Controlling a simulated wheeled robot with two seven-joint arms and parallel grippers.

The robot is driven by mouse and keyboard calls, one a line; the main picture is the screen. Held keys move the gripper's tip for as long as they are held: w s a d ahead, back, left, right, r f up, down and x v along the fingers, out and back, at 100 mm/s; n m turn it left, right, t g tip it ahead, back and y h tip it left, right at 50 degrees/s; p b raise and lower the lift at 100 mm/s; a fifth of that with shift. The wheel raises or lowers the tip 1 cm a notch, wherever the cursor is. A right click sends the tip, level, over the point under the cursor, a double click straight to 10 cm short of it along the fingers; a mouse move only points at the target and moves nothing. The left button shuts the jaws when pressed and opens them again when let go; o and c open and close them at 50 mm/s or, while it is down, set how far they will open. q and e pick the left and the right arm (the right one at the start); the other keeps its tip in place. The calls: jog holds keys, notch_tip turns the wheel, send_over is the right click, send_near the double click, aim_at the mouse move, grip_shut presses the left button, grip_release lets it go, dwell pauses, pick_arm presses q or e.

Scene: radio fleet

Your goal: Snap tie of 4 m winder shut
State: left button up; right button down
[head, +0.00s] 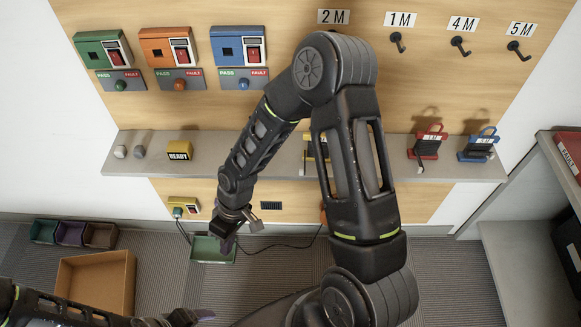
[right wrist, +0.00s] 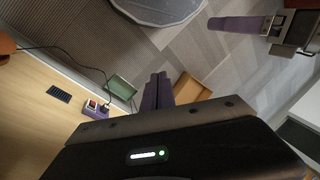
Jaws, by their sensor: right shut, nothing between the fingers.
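In the head view a red winder (head: 426,146) and a blue winder (head: 478,150) stand on the grey shelf at the right. A yellow winder (head: 308,150) on the same shelf is mostly hidden behind my right arm. Their length marks and ties are too small to read, so I cannot tell which is the 4 m winder. My right gripper (head: 228,240) is shut and empty, pointing down below the shelf, left of the winders. Its closed purple fingers show in the right wrist view (right wrist: 158,90). My left gripper (head: 195,316) is low at the bottom edge, away from the winders; its jaw opening is unclear.
The grey shelf (head: 385,170) also holds a yellow READY block (head: 179,149). Hooks under length signs (head: 462,24) are on the wall, empty. Three test boxes (head: 168,47) hang at the left. A green tray (head: 212,250) and an open cardboard box (head: 120,270) are below.

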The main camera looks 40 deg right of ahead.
pick_arm(q)
jog(key=shift+o, duration=1.3)
jog(key=shift+f+b, duration=0.55)
jog(key=shift+f, duration=0.2)
jog(key=shift+w+f+b, duration=0.1)
jog(key=shift+f+b, duration=0.25)
jog(key=shift+b, duration=0.05)
pick_arm(e)
jog(key=w+d+r+n+h, duration=0.2)
jog(key=w+d+r+h, duration=0.1)
jog(key=d+r, duration=0.6)
jog(key=w+d+r+n+g+h, duration=0.1)
jog(key=w+d+r+n+h, duration=0.2)
jog(key=d+r, duration=0.5)
notch_tip(320, 180, up, 6)
jog(key=shift+w+d+f+n, duration=0.2)
jog(key=shift+w+d+n, duration=0.15)
jog(key=shift+w, duration=0.3)
jog(key=shift+d+f, duration=0.1)
pick_arm(q)
jog(key=shift+r+p, duration=1)
jog(key=shift+p, duration=0.1)
pick_arm(e)
jog(key=s+d+f, duration=0.4)
jog(key=d+f, duration=0.1)
jog(key=f, duration=0.4)
jog(key=shift+f, duration=0.3)
